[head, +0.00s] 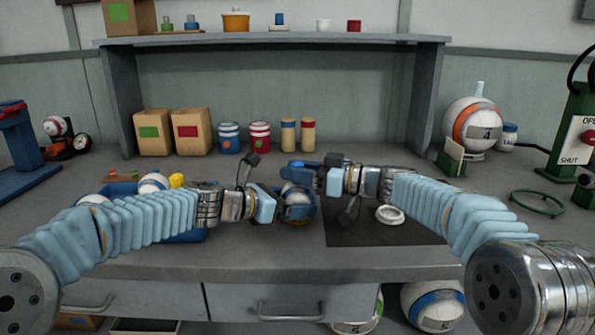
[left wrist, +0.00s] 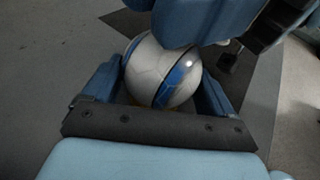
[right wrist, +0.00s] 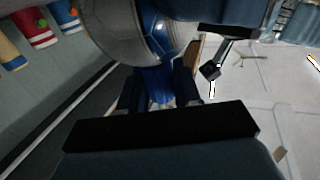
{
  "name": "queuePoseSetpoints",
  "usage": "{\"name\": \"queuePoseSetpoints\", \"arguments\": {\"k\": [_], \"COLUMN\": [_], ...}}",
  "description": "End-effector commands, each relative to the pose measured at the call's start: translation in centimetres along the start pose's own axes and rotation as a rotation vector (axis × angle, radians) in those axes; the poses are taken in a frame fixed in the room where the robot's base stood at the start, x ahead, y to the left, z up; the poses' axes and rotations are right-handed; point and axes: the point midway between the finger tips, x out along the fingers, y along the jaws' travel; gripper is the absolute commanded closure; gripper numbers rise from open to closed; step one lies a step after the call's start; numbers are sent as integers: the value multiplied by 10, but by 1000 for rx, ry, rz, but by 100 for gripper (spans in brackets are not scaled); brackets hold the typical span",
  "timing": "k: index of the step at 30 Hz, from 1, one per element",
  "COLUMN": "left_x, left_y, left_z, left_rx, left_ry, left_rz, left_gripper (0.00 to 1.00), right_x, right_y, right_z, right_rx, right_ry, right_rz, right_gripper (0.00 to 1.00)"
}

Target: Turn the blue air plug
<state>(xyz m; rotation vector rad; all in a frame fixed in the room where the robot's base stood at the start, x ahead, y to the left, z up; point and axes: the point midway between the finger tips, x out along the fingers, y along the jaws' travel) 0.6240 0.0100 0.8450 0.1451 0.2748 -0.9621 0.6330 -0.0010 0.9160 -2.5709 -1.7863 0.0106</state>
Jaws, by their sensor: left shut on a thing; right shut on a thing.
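A white ball with a blue band (head: 299,198) is in front of me near the middle of the table, partly hidden by my grippers. In the left wrist view the ball (left wrist: 150,72) sits between the fingers of my left gripper (head: 284,207), which is shut on it. My right gripper (head: 314,178) is at the ball's upper right side. In the right wrist view the blue air plug (right wrist: 158,86) sits against the ball (right wrist: 115,28), between the shut fingers of my right gripper (right wrist: 157,92). In the head view the plug cannot be told apart clearly.
A dark mat (head: 375,232) with a white ring (head: 390,215) lies to the right. A blue tray (head: 120,188) with balls is behind my left arm. Boxes (head: 153,132) and cans (head: 229,138) stand under the shelf. A ball marked 4 (head: 470,125) and a green ring (head: 537,203) are at the right.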

Motion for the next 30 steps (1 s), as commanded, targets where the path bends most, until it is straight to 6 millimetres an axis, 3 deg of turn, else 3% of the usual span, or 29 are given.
{"name": "queuePoseSetpoints", "arguments": {"k": [15, 30], "left_x": [1, 2], "left_y": [-1, -2], "left_z": [-2, -4], "left_rx": [-1, -2], "left_ry": [4, 7], "left_rz": [-4, -5], "left_gripper": [33, 33], "right_x": [0, 4], "right_y": [-1, -4], "right_z": [-4, -4], "right_rx": [-10, -13], "right_ry": [10, 11], "right_rz": [453, 723], "right_gripper": [98, 98]}}
